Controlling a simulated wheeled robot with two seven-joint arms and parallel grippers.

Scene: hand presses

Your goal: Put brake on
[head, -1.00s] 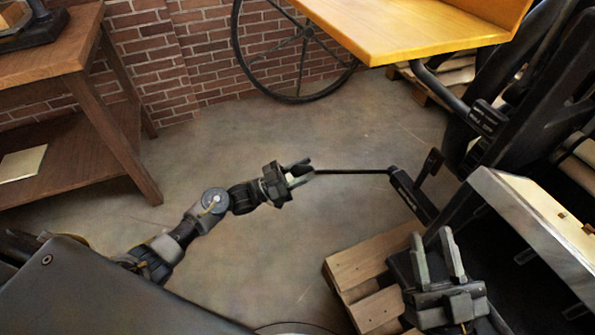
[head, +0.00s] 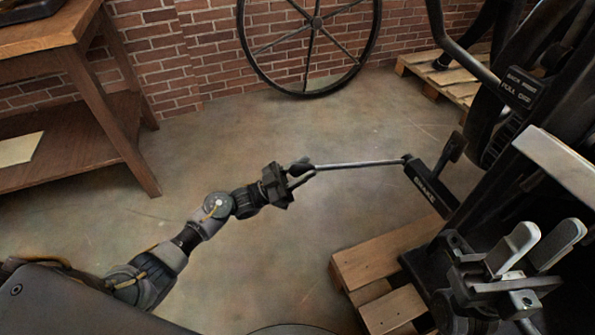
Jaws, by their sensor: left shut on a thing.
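The brake is a dark housing lettered BRAKE (head: 430,188) at the press's lower left, with a thin straight lever (head: 360,164) running left from it, nearly level. My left gripper (head: 302,170) is shut on the lever's free left end, above the open floor. My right gripper (head: 540,247) is at the lower right, in front of the press. Its two pale fingers stand apart with nothing seen between them.
A wooden pallet (head: 380,262) lies below the brake. A black spoked wheel (head: 377,40) stands by the brick wall. A wooden table (head: 75,45) is at the left. Another pallet (head: 460,85) lies behind the press. The middle floor is clear.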

